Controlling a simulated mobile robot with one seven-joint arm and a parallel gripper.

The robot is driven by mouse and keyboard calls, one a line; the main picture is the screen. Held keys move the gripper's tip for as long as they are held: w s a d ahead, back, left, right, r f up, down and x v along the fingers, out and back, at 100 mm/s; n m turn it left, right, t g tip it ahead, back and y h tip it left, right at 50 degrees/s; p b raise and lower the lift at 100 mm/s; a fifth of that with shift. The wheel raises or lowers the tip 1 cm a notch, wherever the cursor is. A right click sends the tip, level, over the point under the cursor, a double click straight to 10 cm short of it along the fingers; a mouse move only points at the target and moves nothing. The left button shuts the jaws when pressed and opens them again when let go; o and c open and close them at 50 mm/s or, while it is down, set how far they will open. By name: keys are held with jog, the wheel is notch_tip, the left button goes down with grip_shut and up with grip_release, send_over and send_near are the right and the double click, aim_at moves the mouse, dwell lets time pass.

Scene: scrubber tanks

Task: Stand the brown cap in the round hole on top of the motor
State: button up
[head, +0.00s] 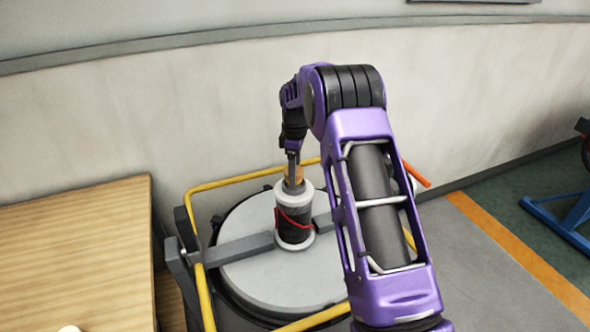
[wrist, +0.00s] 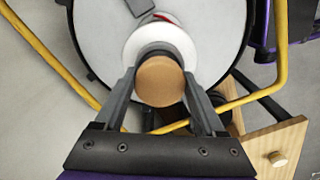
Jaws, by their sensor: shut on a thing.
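The brown cap (head: 297,176) is between the fingers of my gripper (head: 291,168), right at the top of the motor (head: 294,222). The motor is a dark upright cylinder with a pale collar and a red wire. In the wrist view the cap (wrist: 161,82) shows as a round brown end, with a finger of my gripper (wrist: 160,76) shut on each side. The motor's white top ring (wrist: 133,45) is behind it. The cap covers most of the dark round hole, so I cannot tell whether its lower end is inside.
The motor stands on a round pale tank lid (head: 255,275) with a grey crossbar (head: 238,249). A yellow rail (head: 207,300) surrounds the tank. A wooden table (head: 75,250) is at left; a small round knob-like piece (wrist: 277,159) lies on it. A wall is behind.

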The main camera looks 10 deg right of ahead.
jog(key=shift+f, duration=0.75)
dwell(1.2)
jog(key=o, duration=1.3)
jog(key=shift+r+p, duration=1.5)
jog(key=shift+r, duration=2.05)
